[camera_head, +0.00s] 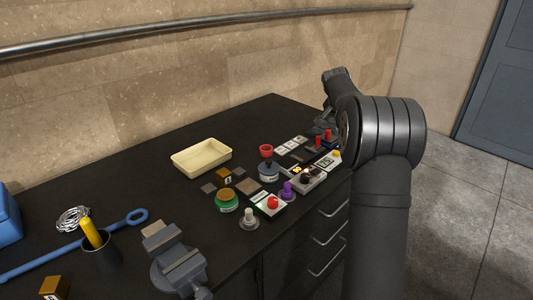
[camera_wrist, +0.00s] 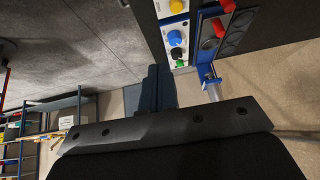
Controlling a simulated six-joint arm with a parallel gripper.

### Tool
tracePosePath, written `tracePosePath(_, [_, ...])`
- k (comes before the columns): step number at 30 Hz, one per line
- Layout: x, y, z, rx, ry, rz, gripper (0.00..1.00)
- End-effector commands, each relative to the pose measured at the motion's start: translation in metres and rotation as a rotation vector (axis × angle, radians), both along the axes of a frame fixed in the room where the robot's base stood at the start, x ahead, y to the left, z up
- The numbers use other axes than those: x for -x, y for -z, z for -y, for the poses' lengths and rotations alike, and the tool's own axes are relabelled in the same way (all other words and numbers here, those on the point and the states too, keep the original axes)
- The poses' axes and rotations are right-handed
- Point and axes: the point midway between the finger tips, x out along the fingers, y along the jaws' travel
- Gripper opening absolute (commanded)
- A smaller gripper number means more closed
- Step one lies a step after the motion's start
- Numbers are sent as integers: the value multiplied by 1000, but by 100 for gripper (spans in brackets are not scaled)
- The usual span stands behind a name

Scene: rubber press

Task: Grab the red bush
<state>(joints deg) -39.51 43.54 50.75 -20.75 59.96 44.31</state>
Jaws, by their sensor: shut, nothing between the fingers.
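Two small red upright pieces (camera_head: 318,142) stand near the right edge of the dark bench in the head view. In the wrist view red pieces (camera_wrist: 218,27) stand by dark round seats on a blue-edged holder, at the upper right. A red cup-like ring (camera_head: 266,149) sits further left on the bench. I cannot tell which of these is the red bush. My gripper (camera_wrist: 154,70) is shut and empty in the wrist view, to the left of the holder and apart from the red pieces. In the head view my arm partly hides the bench's right end.
A control box with yellow, blue and green knobs (camera_wrist: 178,38) lies beside the holder. A cream tray (camera_head: 201,157), a green-based part (camera_head: 227,201), a red button box (camera_head: 270,204) and a grey vise (camera_head: 177,263) stand on the bench. A wall rail (camera_head: 190,27) runs behind.

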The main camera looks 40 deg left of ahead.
Motion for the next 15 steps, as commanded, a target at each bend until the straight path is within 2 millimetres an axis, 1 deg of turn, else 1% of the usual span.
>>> tracePosePath(5, [0, 0, 0, 0, 0, 0, 0])
tracePosePath(6, [0, 0, 0, 0, 0, 0, 4])
tracePosePath(8, [0, 0, 0, 0, 0, 0, 16])
tracePosePath(9, [0, 0, 0, 0, 0, 0, 24])
tracePosePath(11, [0, 0, 0, 0, 0, 0, 35])
tracePosePath(15, [0, 0, 0, 0, 0, 0, 63])
